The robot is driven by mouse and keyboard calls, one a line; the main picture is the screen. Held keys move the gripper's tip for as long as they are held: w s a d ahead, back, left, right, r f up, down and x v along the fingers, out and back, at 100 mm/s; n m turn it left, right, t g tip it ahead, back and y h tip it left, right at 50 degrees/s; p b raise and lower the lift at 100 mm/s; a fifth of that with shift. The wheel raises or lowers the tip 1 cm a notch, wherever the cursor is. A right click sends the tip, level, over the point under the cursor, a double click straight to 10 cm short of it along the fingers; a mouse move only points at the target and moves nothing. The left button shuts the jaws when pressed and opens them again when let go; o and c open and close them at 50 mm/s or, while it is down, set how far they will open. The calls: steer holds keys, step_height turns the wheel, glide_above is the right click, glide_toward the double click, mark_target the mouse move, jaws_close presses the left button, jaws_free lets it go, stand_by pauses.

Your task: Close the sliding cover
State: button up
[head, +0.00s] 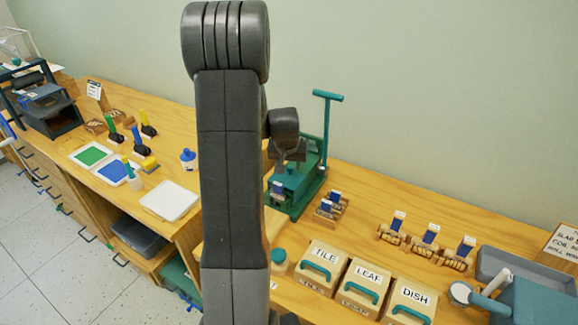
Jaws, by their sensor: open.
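My gripper (291,155) is open and points down, just above the teal machine (303,185) on the bench, partly behind my arm. I cannot tell whether my fingers touch the machine.
Boxes labelled TILE (321,265), LEAF (360,284) and DISH (407,300) stand at the bench front. Several wooden blocks with blue parts (427,238) stand behind them. A sink (530,285) is at the right. Paint trays (113,171) and bottles are left of my arm.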

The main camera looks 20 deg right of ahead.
steer(key=b+v, duration=0.1)
steer(key=v, duration=1.1)
steer(key=shift+r, duration=0.2)
steer(key=shift+f, duration=0.1)
steer(key=p+x, duration=0.1)
steer(key=x, duration=1.2)
steer(key=shift+w+f, duration=0.15)
steer(key=shift+f, duration=0.1)
